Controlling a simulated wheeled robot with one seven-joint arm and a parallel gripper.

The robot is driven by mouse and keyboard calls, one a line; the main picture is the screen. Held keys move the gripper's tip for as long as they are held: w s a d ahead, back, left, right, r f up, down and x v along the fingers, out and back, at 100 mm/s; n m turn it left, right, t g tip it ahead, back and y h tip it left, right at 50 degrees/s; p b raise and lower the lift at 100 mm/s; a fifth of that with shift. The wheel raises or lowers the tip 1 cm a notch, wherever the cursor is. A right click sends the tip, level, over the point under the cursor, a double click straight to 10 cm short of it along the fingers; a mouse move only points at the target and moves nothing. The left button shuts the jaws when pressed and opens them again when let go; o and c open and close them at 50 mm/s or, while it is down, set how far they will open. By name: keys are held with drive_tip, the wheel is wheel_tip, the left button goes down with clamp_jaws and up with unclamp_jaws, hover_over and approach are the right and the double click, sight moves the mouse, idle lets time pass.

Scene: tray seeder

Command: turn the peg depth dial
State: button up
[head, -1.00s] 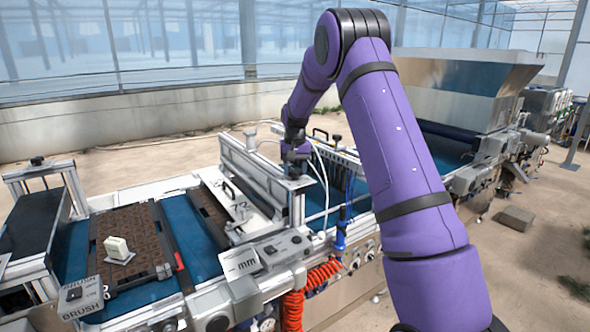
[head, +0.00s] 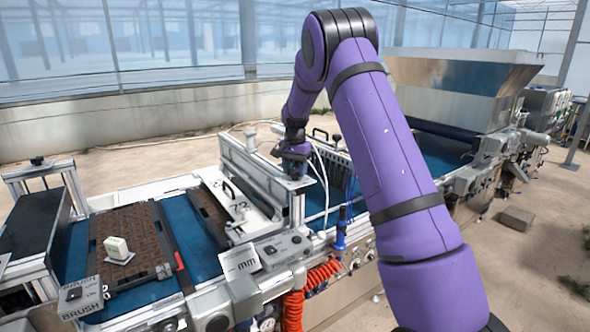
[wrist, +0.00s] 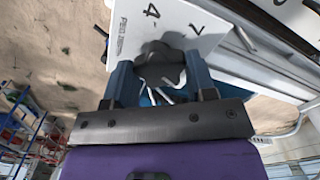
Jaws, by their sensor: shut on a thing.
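The peg depth dial's dark lobed knob (wrist: 161,57) shows in the wrist view in front of a white plate (wrist: 140,28) with the numbers 4 and 7 and small partly legible lettering. My gripper (wrist: 160,74) has its two blue fingers on either side of the knob and is shut on it. In the head view my gripper (head: 295,172) is at the top of a post on the machine, and the knob cannot be made out there.
A brown seed tray (head: 132,228) with a small white block (head: 117,248) on it lies on the blue belt at left. Red coiled hose (head: 293,308) hangs at the machine's front. A large metal hopper (head: 450,88) stands at right.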

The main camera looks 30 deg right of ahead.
sight(295, 170)
drive_tip(key=m, duration=0.6)
idle(0.6)
drive_tip(key=o, duration=0.9)
wheel_tip(295, 170, up, 11)
drive_tip(key=shift+f, duration=0.1)
idle(0.5)
